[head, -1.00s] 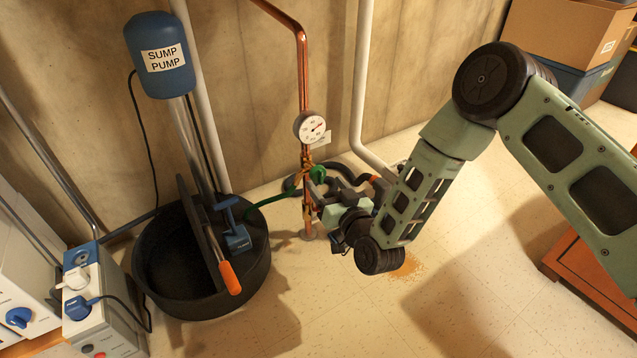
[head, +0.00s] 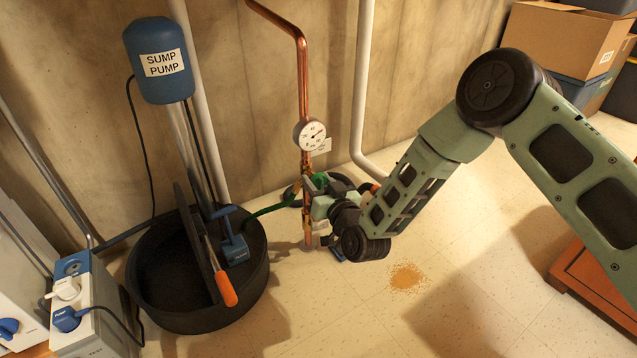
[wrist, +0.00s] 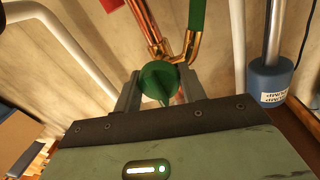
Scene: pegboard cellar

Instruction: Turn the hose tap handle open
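The hose tap handle is green and round with a raised bar, and sits on the brass and copper pipe. In the wrist view the handle (wrist: 158,82) lies between the two fingertips of my gripper (wrist: 160,88), one finger on each side. I cannot tell whether the fingers press on it or leave a slight gap. In the head view the handle (head: 320,180) shows only in part behind my gripper (head: 318,196), below the pressure gauge. A green hose (head: 268,211) runs left from the tap.
A round white gauge (head: 310,134) is on the copper pipe above the tap. The black sump basin (head: 172,318) with the blue sump pump (head: 159,60) stands to the left. A white pipe (head: 360,95) runs down the wall at right.

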